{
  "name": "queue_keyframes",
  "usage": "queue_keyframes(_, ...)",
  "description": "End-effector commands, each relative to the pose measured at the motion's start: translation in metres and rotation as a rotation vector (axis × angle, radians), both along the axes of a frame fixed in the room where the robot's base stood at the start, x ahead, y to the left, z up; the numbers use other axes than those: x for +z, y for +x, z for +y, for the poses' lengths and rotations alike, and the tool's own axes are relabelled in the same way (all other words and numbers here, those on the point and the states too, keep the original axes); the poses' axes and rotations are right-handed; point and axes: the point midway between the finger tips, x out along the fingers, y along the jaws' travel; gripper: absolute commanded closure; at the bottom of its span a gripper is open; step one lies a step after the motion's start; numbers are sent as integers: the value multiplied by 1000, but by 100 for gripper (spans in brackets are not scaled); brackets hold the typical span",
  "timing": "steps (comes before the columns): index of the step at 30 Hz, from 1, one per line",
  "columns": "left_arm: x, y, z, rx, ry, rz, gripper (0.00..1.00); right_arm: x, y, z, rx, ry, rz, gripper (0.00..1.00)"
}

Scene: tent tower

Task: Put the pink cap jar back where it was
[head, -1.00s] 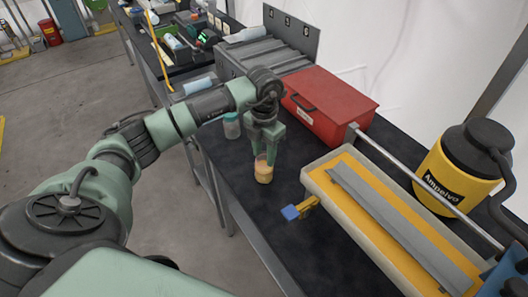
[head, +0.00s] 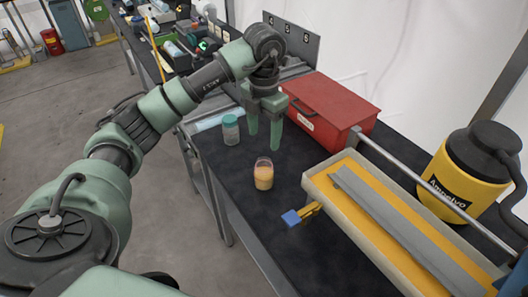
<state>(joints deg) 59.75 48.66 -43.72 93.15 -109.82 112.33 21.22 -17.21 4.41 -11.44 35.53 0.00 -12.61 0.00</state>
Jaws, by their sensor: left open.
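A small clear jar with orange-pink contents (head: 263,175) stands upright on the dark bench top, near its left edge. It seems to be the pink cap jar, but its cap is too small to make out well. A clear jar with a teal cap (head: 231,130) stands behind it to the left. My left gripper (head: 264,147) is open and empty, its two fingers pointing down above and behind the orange-pink jar, apart from it. My right gripper is not in view.
A red toolbox (head: 330,110) stands just right of my left gripper. A long tray with a yellow inside (head: 308,180) and a blue-ended yellow tool (head: 301,215) lie to the right. The dark bench top (head: 240,165) is clear around the jar.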

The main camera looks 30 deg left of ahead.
Motion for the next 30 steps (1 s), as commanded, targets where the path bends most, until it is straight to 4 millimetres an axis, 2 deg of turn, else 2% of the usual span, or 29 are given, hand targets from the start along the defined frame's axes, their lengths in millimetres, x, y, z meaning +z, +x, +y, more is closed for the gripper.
queue_keyframes(3, 17, 1, 0, 1, 1, -2, 39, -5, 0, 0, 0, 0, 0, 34)
queue_keyframes(8, 27, 0, 0, 1, -1, 0, 39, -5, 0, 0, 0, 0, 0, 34)
queue_keyframes(30, 27, 0, 0, 0, 0, 1, 39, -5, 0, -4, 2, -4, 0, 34)
